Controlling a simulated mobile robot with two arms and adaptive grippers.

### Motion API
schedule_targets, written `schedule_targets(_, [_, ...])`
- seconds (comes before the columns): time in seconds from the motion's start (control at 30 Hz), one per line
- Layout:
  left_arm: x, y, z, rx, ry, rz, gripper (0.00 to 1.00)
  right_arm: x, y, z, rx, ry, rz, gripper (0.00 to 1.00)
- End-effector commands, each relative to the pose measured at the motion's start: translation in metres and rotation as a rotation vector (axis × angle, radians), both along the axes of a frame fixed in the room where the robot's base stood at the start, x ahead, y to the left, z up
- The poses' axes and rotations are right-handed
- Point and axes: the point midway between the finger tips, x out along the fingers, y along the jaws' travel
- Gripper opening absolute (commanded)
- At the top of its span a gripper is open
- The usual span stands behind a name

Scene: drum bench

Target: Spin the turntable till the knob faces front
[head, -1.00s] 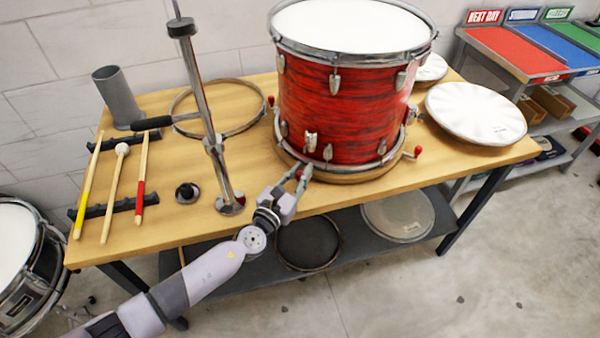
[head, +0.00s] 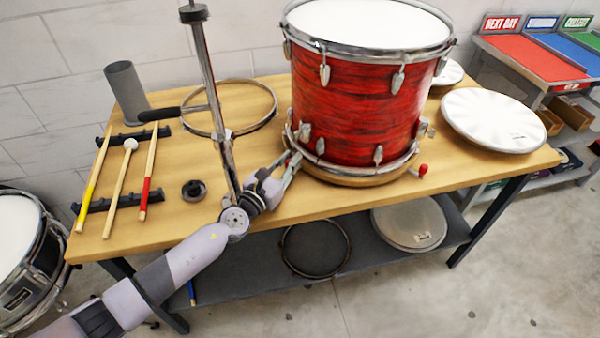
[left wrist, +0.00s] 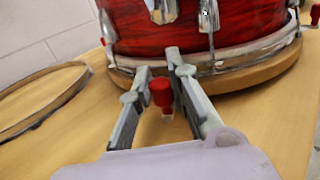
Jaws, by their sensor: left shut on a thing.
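The red drum (head: 350,100) stands upright on a round wooden turntable (head: 345,180). Red-tipped pegs stick out around the turntable, one at its right (head: 422,170). My left gripper (head: 292,160) is at the turntable's front left edge. In the left wrist view its fingers (left wrist: 160,85) are shut around a red peg knob (left wrist: 161,93), just outside the wooden rim (left wrist: 245,78). A chrome fitting (head: 304,132) on the drum sits above the gripper, left of front. Another chrome fitting (head: 423,129) is at the drum's right side. My right gripper is out of view.
A hoop (head: 230,108), drumsticks (head: 148,172) on racks and a grey cup (head: 127,92) lie left. A white drumhead (head: 493,120) lies right. The bench front edge is near my arm.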

Motion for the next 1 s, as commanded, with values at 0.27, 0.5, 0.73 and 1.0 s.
schedule_targets(0.27, [0.0, 0.001, -0.001, 0.003, 0.002, 0.001, 0.18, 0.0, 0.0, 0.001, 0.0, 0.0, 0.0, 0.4])
schedule_targets(0.5, [-0.001, 0.0, -0.001, 0.001, 0.003, -0.001, 0.34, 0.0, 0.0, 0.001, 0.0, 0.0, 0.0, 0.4])
schedule_targets(0.73, [-0.001, 0.0, -0.001, 0.0, 0.003, -0.001, 0.37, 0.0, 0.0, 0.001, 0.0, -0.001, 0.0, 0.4])
schedule_targets(1.0, [-0.015, 0.007, -0.002, 0.001, 0.005, -0.001, 0.37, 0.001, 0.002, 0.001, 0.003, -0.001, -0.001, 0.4])
